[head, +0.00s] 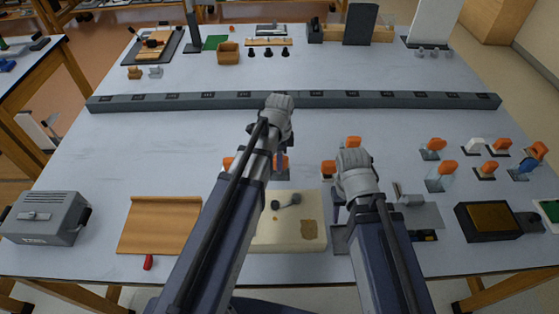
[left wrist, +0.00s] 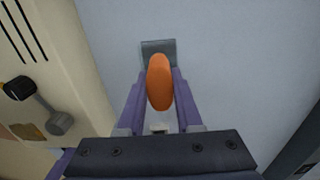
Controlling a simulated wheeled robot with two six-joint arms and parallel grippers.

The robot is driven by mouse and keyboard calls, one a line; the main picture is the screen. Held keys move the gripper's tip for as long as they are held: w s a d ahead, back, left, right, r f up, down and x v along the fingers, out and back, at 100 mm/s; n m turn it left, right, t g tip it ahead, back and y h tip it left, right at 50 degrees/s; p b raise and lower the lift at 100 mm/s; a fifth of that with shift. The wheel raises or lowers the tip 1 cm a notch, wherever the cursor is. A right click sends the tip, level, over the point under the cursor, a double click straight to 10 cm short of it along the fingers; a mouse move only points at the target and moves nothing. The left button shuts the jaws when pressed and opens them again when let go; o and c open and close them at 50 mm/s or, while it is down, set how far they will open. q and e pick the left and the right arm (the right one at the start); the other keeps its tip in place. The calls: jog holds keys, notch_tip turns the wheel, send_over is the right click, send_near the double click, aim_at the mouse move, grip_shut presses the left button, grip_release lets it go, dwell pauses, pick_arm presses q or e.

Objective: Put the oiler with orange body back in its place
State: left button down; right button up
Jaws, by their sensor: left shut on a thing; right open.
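My left gripper (head: 283,148) is shut on an orange-topped oiler. In the left wrist view the purple fingers (left wrist: 158,95) stand on either side of the oiler's rounded orange top (left wrist: 160,80). A small grey square plate (left wrist: 158,46) shows just beyond it. In the head view an orange part (head: 281,162) shows beside these fingers, and the arm hides much around it. The oiler's body colour is hidden below its top. My right gripper (head: 354,185) is open; its fingers are mostly hidden behind its arm.
Several orange-topped bottles stand at the right, including a clear one (head: 442,180) and a blue one (head: 526,168). A cream board (head: 265,238) with a black-knobbed lever lies in front. A long grey rail (head: 190,104) crosses the table. The table between rail and bottles is clear.

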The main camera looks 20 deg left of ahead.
pick_arm(q)
jog(key=shift+f, duration=0.3)
pick_arm(e)
jog(key=shift+f, duration=0.3)
pick_arm(q)
jog(key=c, duration=0.5)
grip_release()
jog(key=shift+r, duration=0.1)
pick_arm(e)
jog(key=shift+r, duration=0.1)
pick_arm(q)
notch_tip(320, 180, up, 8)
jog(key=p, duration=0.7)
pick_arm(e)
notch_tip(320, 180, up, 8)
jog(key=shift+f, duration=0.2)
